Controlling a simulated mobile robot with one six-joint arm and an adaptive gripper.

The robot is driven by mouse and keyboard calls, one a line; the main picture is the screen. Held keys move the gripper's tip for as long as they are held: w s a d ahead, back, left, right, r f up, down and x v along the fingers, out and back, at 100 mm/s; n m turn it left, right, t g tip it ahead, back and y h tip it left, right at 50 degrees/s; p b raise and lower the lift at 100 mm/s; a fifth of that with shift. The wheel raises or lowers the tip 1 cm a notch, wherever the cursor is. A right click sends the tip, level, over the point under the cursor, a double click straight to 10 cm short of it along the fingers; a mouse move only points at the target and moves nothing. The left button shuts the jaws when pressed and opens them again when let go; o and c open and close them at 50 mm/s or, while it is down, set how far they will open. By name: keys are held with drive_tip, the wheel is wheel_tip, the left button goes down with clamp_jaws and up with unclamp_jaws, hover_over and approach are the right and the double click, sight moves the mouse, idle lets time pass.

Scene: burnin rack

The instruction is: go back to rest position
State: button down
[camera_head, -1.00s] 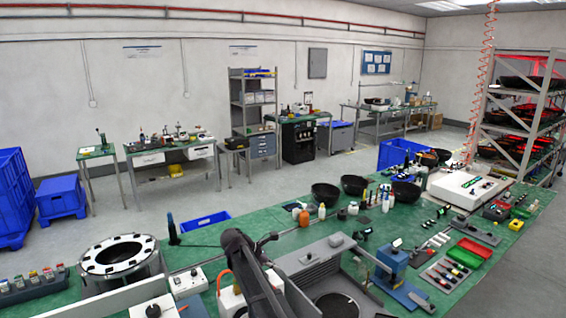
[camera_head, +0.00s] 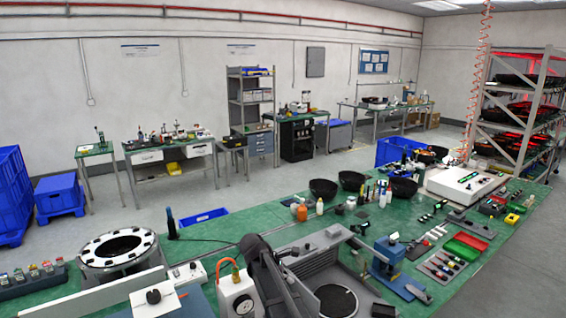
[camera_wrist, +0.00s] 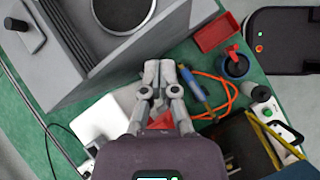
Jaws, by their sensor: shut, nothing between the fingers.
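My gripper (camera_wrist: 160,75) shows in the wrist view, pointing down over the green bench (camera_wrist: 60,150). Its fingertips are together with nothing between them. It is beside a grey box with a round opening (camera_wrist: 85,75), and apart from a blue pen-like tool (camera_wrist: 194,84) to its right. In the head view, my dark arm rises at the bottom middle, and the gripper itself cannot be made out there.
Right of my gripper are an orange cable loop (camera_wrist: 215,78), a red tray (camera_wrist: 215,33) and a dark red-topped bottle (camera_wrist: 234,64). In the head view, a blue press (camera_head: 388,257), black bowls (camera_head: 323,189) and a ring-shaped feeder (camera_head: 118,250) stand on the bench.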

drive_tip(key=s+d+f+m+y+b, duration=0.3)
drive_tip(key=s+d+f+m+b, duration=0.3)
drive_tip(key=s, duration=0.4)
drive_tip(key=s+d+f+m+g+y+b, duration=0.1)
drive_tip(key=s+d+f+m+y+b, duration=0.3)
drive_tip(key=s+d+f+m, duration=0.5)
wheel_tip(320, 180, down, 2)
drive_tip(key=s+m+b, duration=0.2)
drive_tip(key=shift+d+f+m+g+b, duration=0.15)
drive_tip(key=shift+m+g+b, duration=0.15)
drive_tip(key=shift+b, duration=0.1)
